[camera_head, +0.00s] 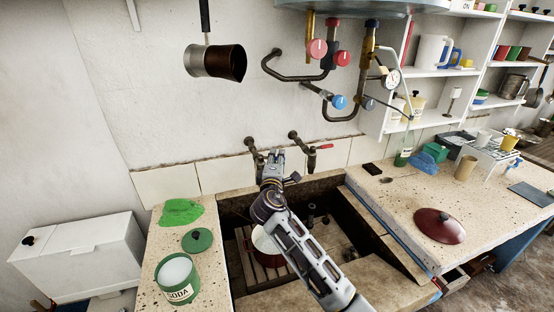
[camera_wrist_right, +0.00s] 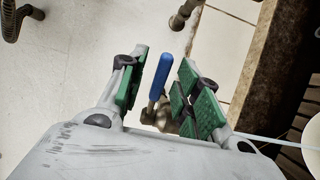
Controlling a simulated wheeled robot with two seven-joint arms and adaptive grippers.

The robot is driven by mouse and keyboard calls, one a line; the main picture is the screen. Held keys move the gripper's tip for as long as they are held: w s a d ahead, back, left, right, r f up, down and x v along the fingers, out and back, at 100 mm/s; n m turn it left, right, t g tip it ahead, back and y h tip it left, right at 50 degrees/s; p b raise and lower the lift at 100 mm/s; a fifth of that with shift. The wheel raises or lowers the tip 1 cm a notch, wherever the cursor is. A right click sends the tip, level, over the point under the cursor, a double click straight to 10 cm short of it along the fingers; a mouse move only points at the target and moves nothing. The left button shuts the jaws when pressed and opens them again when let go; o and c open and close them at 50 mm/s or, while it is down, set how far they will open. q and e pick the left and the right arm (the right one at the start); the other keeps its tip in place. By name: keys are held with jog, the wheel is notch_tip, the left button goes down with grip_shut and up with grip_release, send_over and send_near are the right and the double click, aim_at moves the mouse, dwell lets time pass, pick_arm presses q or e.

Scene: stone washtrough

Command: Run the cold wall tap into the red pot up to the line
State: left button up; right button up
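My right gripper (camera_head: 272,158) reaches over the trough to the wall, at the left of two wall taps. In the right wrist view the gripper (camera_wrist_right: 164,60) is open, and the blue lever of the cold tap (camera_wrist_right: 161,76) stands between its green-padded fingers, with gaps showing. In the head view the gripper largely hides this tap (camera_head: 250,145). The red pot (camera_head: 264,242), pale inside, sits in the trough on a slatted rack, partly behind my right arm. Its fill line and water level cannot be made out. My left gripper is not in view.
The second wall tap, with a red lever (camera_head: 323,147), is close on the right. The stone trough (camera_head: 345,206) has ledges either side. A green soda tin (camera_head: 177,277) stands left; a dark red lid (camera_head: 438,226) lies right. Pipes and valves hang above.

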jog(key=s+a, duration=0.1)
jog(key=s, duration=0.9)
jog(key=shift+s, duration=0.25)
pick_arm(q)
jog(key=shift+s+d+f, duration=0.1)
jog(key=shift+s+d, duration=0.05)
pick_arm(e)
jog(key=shift+a, duration=0.15)
dwell(5.2)
